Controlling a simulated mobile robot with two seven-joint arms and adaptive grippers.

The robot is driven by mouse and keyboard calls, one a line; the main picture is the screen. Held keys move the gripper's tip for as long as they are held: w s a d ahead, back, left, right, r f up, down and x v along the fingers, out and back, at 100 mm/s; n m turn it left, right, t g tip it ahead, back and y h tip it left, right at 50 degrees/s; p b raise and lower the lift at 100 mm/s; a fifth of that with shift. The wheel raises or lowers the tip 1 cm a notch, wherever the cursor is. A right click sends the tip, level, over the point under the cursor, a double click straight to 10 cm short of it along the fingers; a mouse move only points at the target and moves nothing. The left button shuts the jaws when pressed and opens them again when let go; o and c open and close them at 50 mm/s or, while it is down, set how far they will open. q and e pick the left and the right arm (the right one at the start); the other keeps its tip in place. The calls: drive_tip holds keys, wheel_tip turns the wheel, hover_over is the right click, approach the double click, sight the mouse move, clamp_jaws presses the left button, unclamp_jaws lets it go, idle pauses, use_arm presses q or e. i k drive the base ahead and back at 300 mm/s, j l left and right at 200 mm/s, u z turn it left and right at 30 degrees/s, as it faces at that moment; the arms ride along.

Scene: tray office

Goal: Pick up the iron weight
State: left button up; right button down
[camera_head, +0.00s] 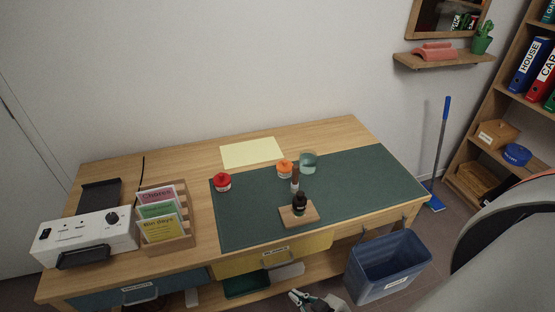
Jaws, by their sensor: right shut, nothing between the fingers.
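A small dark object (299,203) stands upright on a small wooden board (311,214) on the green desk mat. It may be the iron weight, but it is too small to tell. A slim brown upright object (295,178) is just behind it. My right gripper (298,297) is at the bottom edge, in front of the desk, low and apart from these objects. It is shut and empty. My left gripper is out of view.
A red-lidded jar (222,182), an orange-lidded jar (284,169) and a teal cup (308,162) stand on the mat (365,180). A card rack (176,229) and a white machine (85,238) are left. A blue bin (388,265) stands at the desk's right front. The mat's right side is clear.

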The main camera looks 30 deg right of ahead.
sight(299, 201)
drive_tip(key=z, duration=1.05)
